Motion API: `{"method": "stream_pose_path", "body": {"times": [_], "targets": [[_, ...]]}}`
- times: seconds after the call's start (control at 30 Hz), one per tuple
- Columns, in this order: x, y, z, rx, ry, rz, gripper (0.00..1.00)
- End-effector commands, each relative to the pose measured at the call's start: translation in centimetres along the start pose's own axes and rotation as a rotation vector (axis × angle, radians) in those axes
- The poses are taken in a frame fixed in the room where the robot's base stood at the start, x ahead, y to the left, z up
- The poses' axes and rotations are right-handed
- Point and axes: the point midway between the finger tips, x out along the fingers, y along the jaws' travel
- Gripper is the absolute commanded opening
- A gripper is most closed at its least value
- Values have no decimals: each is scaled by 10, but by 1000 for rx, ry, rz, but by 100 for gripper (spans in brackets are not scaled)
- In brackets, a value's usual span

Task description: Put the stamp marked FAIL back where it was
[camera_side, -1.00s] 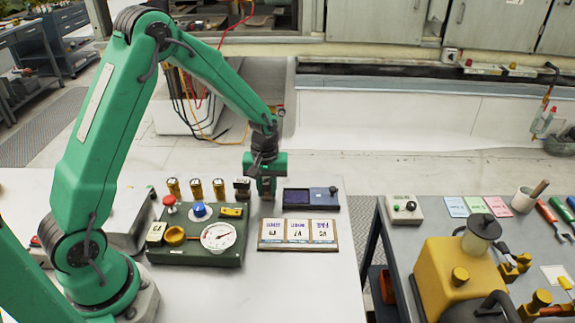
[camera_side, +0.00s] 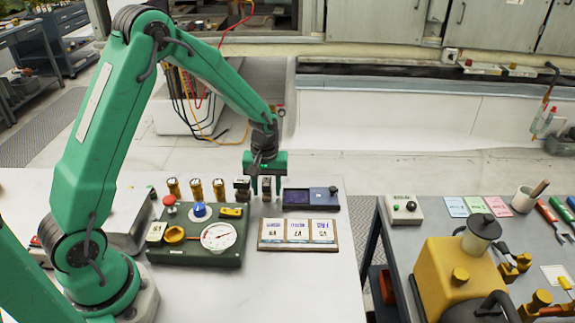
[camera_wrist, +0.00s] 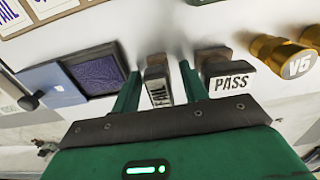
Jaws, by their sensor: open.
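The FAIL stamp (camera_side: 267,188) stands upright on the white table, just left of the ink pad. In the wrist view its FAIL label (camera_wrist: 157,92) is readable. My gripper (camera_side: 266,185) is lowered around it, with one finger on each side. In the wrist view the fingers (camera_wrist: 160,90) are apart, with gaps showing beside the stamp. The PASS stamp (camera_side: 242,188) stands to its left, close to one finger; it also shows in the wrist view (camera_wrist: 228,78).
The blue ink pad (camera_side: 303,198) lies open to the right. A board of three cards (camera_side: 297,247) lies in front, beside a green gauge box (camera_side: 197,252). Several brass cylinders (camera_side: 196,188) stand left of the PASS stamp. Bare table lies towards the front.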

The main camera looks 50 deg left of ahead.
Motion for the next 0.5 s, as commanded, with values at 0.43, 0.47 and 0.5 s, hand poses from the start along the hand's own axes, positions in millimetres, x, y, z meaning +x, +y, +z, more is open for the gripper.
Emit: {"method": "stream_pose_path", "body": {"times": [0.43,0.47,0.5], "targets": [[-60,1,-1,0,4,3,44],[-66,1,-1,0,5,4,44],[-72,0,-1,0,4,3,44]]}}
